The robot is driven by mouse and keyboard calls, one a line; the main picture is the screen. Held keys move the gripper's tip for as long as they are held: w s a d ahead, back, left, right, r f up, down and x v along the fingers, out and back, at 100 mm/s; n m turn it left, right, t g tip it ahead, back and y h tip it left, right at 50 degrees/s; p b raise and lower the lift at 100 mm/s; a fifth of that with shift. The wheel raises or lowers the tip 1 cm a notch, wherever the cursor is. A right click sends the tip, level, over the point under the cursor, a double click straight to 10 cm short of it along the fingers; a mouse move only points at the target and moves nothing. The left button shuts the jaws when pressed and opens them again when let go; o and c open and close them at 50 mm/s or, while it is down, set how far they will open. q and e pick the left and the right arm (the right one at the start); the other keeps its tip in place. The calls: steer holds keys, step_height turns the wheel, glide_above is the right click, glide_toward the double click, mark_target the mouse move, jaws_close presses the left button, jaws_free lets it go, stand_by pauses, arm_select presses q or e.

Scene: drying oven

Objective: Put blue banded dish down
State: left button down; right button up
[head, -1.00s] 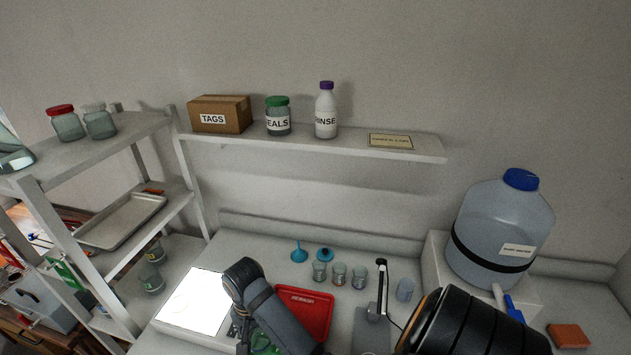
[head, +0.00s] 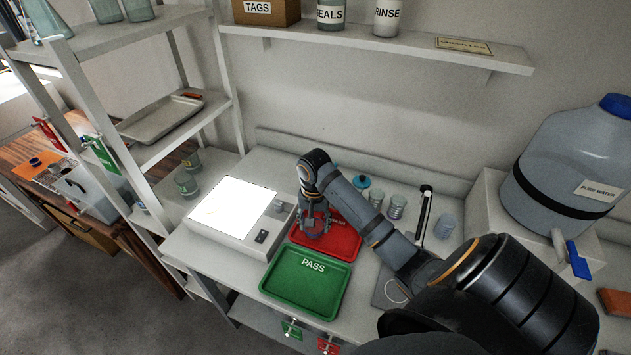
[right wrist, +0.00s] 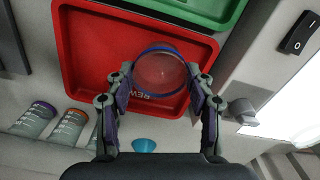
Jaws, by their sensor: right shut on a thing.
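The blue banded dish (right wrist: 160,72) is a clear round dish with a blue rim. My right gripper (right wrist: 160,84) is shut on it, with one finger on each side, in the right wrist view. The dish is over the red rewash tray (right wrist: 85,90); I cannot tell whether it touches the tray floor. In the head view my right gripper (head: 316,222) points down at the left part of the red tray (head: 345,248), and the dish is mostly hidden there. My left gripper is not in view.
The green PASS tray (head: 300,288) is empty in front of the red tray. A lit light box (head: 233,212) stands to the left. Several small cups (head: 397,206) stand behind my right forearm. A large water jug (head: 570,165) is at the right.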

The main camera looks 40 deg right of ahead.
mark_target(316, 228)
steer(key=shift+d, duration=0.1)
steer(key=f, duration=0.2)
steer(key=f+p, duration=0.1)
steer(key=shift+d+f, duration=0.15)
steer(key=shift+d, duration=0.15)
steer(key=shift+f, duration=0.2)
steer(key=o, duration=1.1)
steer(key=shift+f, duration=0.15)
